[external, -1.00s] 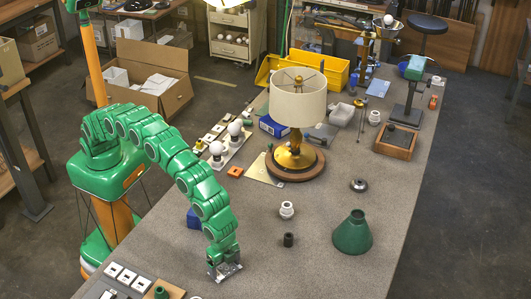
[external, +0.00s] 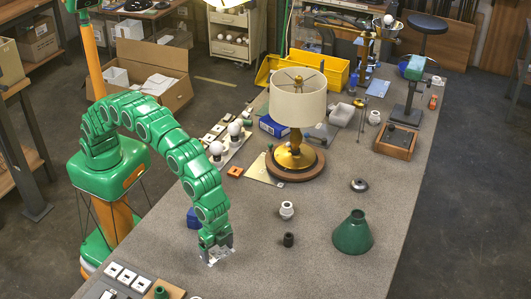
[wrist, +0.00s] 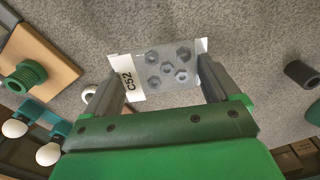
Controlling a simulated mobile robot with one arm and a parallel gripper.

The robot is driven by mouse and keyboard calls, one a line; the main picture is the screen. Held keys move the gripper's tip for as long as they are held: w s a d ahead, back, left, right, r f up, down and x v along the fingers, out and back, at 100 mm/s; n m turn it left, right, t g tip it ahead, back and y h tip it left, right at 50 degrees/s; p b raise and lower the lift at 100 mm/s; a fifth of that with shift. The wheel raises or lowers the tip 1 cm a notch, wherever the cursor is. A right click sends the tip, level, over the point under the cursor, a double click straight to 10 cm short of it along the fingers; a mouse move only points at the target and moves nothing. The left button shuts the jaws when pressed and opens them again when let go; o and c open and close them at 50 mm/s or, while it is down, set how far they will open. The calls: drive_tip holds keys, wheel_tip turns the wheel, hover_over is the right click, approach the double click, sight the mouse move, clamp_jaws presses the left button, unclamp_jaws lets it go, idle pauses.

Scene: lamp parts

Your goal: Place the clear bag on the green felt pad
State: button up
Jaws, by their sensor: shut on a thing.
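The clear bag (wrist: 172,70) holds several grey hex nuts and has a white label reading C52. It sits between the two fingers of my gripper (wrist: 157,80) in the wrist view. In the external view, my gripper (external: 217,248) points down over the near left part of the bench, with the bag (external: 219,259) at its fingertips. The gripper is shut on the bag, which seems to be a little above the bench top. I cannot make out the green felt pad with certainty in either view.
A black cylinder (external: 288,240), a white socket (external: 287,210) and a green cone shade (external: 353,234) stand right of my gripper. The lamp (external: 298,101) stands farther back. White switch plates (external: 126,277) lie at the near left. The grey bench between is clear.

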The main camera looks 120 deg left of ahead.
drive_tip(key=s+r, duration=0.2)
drive_tip(key=r, duration=0.1)
drive_tip(key=shift+s+a, duration=0.3)
drive_tip(key=shift+a, duration=0.1)
drive_tip(key=s+a+r, duration=0.2)
drive_tip(key=s+r, duration=0.1)
drive_tip(key=s, duration=0.5)
drive_tip(key=shift+a+r, duration=0.2)
drive_tip(key=shift+r, duration=0.15)
drive_tip(key=shift+s, duration=0.1)
